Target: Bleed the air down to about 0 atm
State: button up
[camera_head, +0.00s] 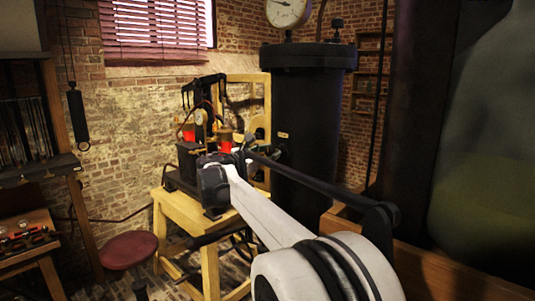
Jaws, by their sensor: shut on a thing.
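A tall black pressure tank (316,120) stands behind my arm in the head view. A round white gauge (288,11) sits above its lid, cut off by the top edge; its reading is too small to tell. A dark knob (336,28) stands on the lid's right side. My white arm reaches in from the lower right to a dark wrist left of the tank. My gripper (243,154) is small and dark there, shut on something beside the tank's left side. The held part is mostly hidden and I cannot make out what it is.
A wooden stand (188,211) carries an apparatus with red-glowing parts (225,143) close to my wrist. A dark bar (325,183) crosses in front of the tank. A red stool (129,249) and a tool bench (27,242) stand left. A large dark column (412,110) blocks the right.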

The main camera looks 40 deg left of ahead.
jog(key=n, duration=0.3)
jog(key=shift+n+b, duration=0.3)
jog(key=shift+b, duration=0.05)
jog(key=shift+c, duration=0.3)
jog(key=n, duration=0.3)
jog(key=shift+n, duration=0.3)
jog(key=shift+n, duration=0.3)
jog(key=n+b, duration=0.1)
jog(key=n, duration=0.3)
jog(key=shift+n, duration=1.1)
